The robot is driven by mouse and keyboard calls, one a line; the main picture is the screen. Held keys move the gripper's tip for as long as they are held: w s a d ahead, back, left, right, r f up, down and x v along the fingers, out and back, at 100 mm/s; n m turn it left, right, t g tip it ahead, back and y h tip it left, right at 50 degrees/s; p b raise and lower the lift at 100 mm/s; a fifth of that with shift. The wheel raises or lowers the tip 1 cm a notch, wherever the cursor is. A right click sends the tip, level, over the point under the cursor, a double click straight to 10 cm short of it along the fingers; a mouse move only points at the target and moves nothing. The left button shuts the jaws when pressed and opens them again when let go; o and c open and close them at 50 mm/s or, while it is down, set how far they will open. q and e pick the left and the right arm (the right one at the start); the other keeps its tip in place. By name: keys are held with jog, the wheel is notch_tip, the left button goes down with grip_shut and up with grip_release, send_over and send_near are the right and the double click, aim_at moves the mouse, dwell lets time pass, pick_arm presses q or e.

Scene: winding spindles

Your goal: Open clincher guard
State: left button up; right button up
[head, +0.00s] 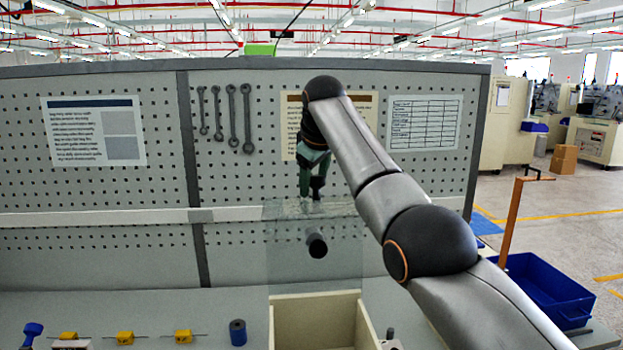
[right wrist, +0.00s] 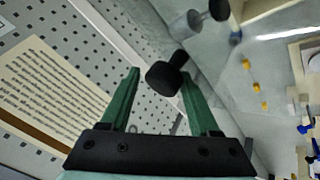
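The clincher guard (head: 290,240) is a clear, see-through cover standing above a cream box in the head view. A dark knob (head: 317,188) stands up at its top edge. It shows in the right wrist view as a black knob (right wrist: 164,76). My right gripper (head: 314,182) is at this knob, above the guard. In the right wrist view its green fingers (right wrist: 160,78) are apart, with the knob between or just beyond their tips; I cannot tell whether they touch it. A second black round part (head: 317,246) shows at the guard's front. My left gripper is out of view.
The cream open box (head: 318,300) is below the guard. Yellow parts (head: 125,338), a blue cylinder (head: 238,332) and a blue-headed tool (head: 33,330) are on the bench at left. A pegboard (head: 240,180) with wrenches (head: 233,115) stands behind. A blue bin (head: 540,285) is at right.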

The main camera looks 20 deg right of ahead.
jog(key=shift+o, duration=1)
jog(key=shift+s+d+f, duration=0.1)
jog(key=shift+d+f, duration=0.1)
jog(key=shift+f, duration=0.15)
jog(key=shift+a, duration=0.1)
jog(key=shift+s+a+r+b, duration=0.1)
jog(key=shift+s+r+b, duration=0.1)
jog(key=shift+r+b, duration=0.2)
jog(key=b+v, duration=0.1)
jog(key=v, duration=1.1)
jog(key=shift+r, duration=0.25)
jog(key=shift+w, duration=0.1)
